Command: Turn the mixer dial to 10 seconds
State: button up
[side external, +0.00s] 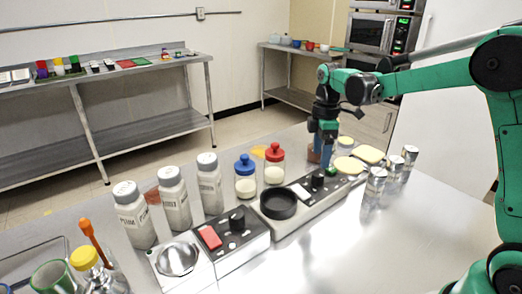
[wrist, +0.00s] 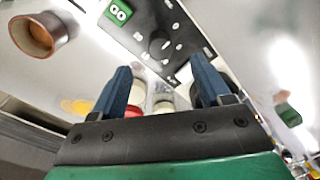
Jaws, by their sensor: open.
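A long grey unit (side external: 315,205) on the steel table has a round black dish, a black knob (side external: 317,180) and a small green button (side external: 331,172). A second unit nearer the front left has a red button (side external: 210,237) and a black dial (side external: 237,218). I cannot tell for sure which is the mixer. My gripper (side external: 321,163) is open, pointing down behind the long unit's knob end. In the wrist view its two blue fingers (wrist: 163,75) are apart with nothing held. Beyond them lies a black panel (wrist: 180,18) with white dots and a green GO button (wrist: 119,12).
Blue-lidded (side external: 246,178) and red-lidded jars (side external: 274,165) stand behind the long unit. Grey shakers (side external: 174,200) stand to the left. Small metal tins (side external: 376,181) stand at the right. A copper-coloured cup (wrist: 40,35) is near my gripper. The front right table is clear.

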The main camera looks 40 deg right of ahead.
aim_at(319, 173)
jog(key=shift+s+a+f, duration=0.1)
jog(key=shift+f, duration=2.55)
grip_shut()
